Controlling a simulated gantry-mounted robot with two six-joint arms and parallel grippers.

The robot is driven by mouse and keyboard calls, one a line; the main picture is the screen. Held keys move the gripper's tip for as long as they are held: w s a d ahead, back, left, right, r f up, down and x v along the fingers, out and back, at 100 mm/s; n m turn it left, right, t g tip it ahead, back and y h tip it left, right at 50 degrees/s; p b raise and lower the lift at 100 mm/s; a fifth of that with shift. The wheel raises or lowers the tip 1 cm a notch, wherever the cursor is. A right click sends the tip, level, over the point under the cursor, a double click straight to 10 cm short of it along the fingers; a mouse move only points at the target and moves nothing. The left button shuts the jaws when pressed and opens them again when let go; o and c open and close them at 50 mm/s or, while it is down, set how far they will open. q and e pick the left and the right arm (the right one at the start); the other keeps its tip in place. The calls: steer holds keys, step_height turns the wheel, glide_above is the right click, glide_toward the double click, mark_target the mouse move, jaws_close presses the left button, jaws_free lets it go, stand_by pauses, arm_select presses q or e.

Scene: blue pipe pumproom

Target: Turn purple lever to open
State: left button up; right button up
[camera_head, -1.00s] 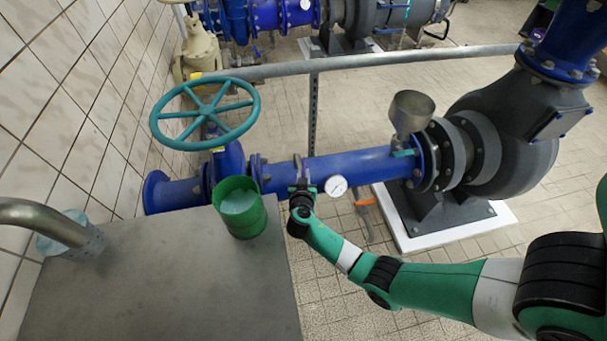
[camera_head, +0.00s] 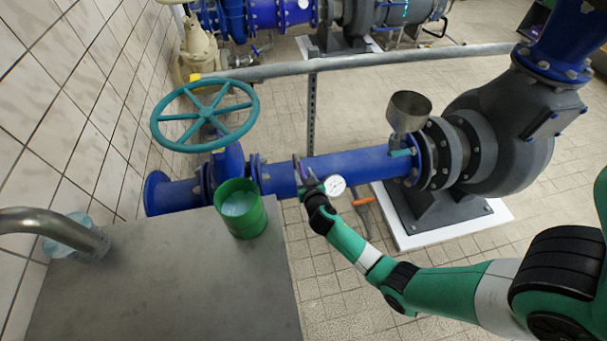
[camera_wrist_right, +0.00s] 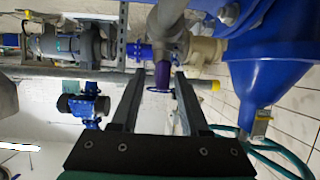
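The purple lever (camera_head: 299,171) sits on the blue pipe (camera_head: 350,165), just left of the round white gauge. In the right wrist view the lever (camera_wrist_right: 163,74) shows between the far ends of my two dark fingers, below a grey valve body (camera_wrist_right: 168,42). My right gripper (camera_head: 309,184) is at the lever in the head view, on the near side of the pipe. The fingers (camera_wrist_right: 160,82) are apart, with gaps on both sides of the lever; I cannot tell contact. My left gripper is in neither view.
The gauge (camera_head: 335,186) is close to the right gripper. A green cup (camera_head: 240,208) stands on the grey bench (camera_head: 170,285). A teal handwheel (camera_head: 205,115) rises at left. A funnel (camera_head: 409,110) stands on the pipe. An orange-handled tool (camera_head: 362,202) lies on the floor.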

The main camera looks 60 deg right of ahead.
steer(key=p+v, duration=0.3)
steer(key=v, duration=0.7)
steer(key=shift+s+a+r+p, duration=0.15)
steer(key=shift+s+a+p, duration=0.1)
steer(key=shift+p, duration=0.15)
steer(key=shift+s+a+r, duration=0.15)
steer(key=shift+s+a, duration=0.15)
steer(key=shift+a, duration=0.05)
